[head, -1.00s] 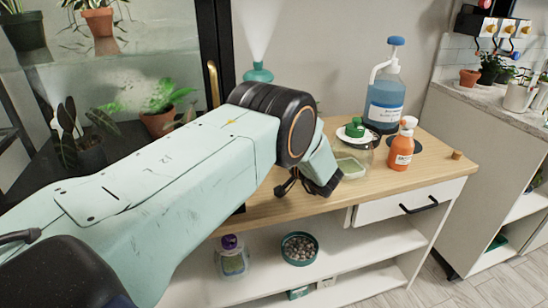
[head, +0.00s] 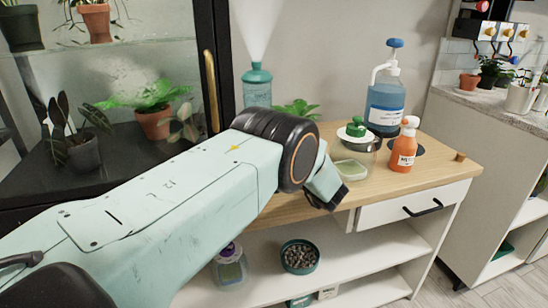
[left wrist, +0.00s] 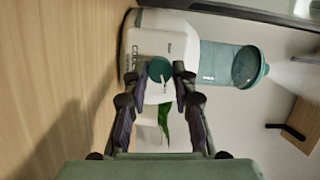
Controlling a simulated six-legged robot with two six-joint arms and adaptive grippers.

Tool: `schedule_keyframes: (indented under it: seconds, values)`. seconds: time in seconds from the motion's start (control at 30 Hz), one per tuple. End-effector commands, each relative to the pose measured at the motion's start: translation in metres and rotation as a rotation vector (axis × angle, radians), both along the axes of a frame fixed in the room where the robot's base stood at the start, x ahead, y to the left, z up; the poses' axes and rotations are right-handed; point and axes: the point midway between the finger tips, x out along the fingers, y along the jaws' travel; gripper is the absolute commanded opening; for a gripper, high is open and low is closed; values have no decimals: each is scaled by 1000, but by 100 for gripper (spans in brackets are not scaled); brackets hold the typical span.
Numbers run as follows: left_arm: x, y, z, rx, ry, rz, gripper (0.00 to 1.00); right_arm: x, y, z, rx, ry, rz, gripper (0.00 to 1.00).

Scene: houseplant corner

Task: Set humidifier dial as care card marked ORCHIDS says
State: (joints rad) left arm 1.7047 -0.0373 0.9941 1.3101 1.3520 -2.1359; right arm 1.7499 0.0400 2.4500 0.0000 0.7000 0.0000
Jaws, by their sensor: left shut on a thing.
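The humidifier (left wrist: 150,35) has a white base and a teal tank; it appears turned sideways in the left wrist view. Its round teal dial (left wrist: 159,68) with a pale pointer mark sits between the fingertips of my left gripper (left wrist: 157,76), which is shut on it. In the head view only the humidifier's teal tank (head: 257,88) shows, with mist rising from it. I cannot read the dial's setting. I cannot make out a care card marked ORCHIDS. My right gripper is not in view.
A blue pump bottle (head: 385,105), an orange spray bottle (head: 404,148) and a glass jar with a green knob (head: 354,160) stand on the wooden top (head: 440,165), right of my arm. A glass plant cabinet with a brass handle (head: 211,90) stands left.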

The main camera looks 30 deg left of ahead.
Motion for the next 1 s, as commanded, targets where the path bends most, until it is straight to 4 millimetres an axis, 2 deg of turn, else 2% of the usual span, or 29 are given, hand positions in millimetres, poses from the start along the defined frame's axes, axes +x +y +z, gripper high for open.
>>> schedule_keyframes:
  seconds: [0.47,0.5,0.77,1.0]
  values:
    - [1,4,5,13,3,6,0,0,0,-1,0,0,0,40]
    - [1,4,5,13,3,6,27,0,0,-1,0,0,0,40]
    - [0,2,3,12,6,3,49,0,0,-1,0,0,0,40]
    - [0,1,1,11,9,2,50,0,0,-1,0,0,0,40]
